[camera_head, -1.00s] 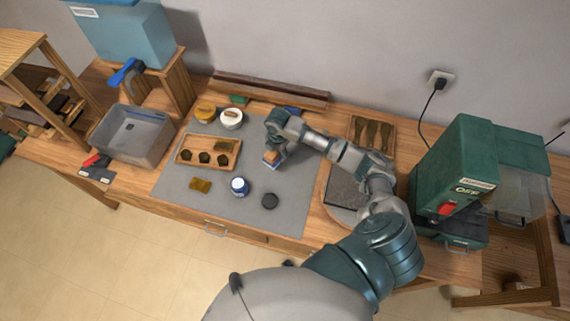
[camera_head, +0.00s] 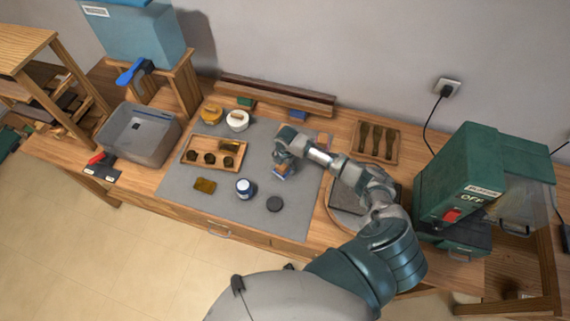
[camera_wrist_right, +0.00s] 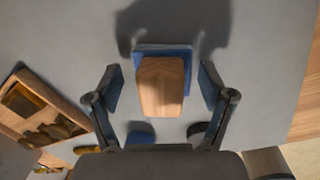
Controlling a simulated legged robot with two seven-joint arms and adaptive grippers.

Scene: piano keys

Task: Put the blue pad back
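The blue pad is a wooden block with a blue base; in the right wrist view its wooden handle (camera_wrist_right: 162,88) stands over the blue base (camera_wrist_right: 178,52). In the head view a bit of it (camera_head: 280,171) shows on the grey mat (camera_head: 235,215), mostly hidden under my right gripper (camera_head: 283,165). In the wrist view my right gripper (camera_wrist_right: 160,80) is open, one finger on each side of the block, with gaps on both sides. A blue patch (camera_head: 298,115) lies by the long wooden rail at the back. My left gripper is not in view.
A green piece (camera_head: 246,102) sits by the rail (camera_head: 275,94). The green machine (camera_head: 455,185) stands right. The mat's front is mostly clear.

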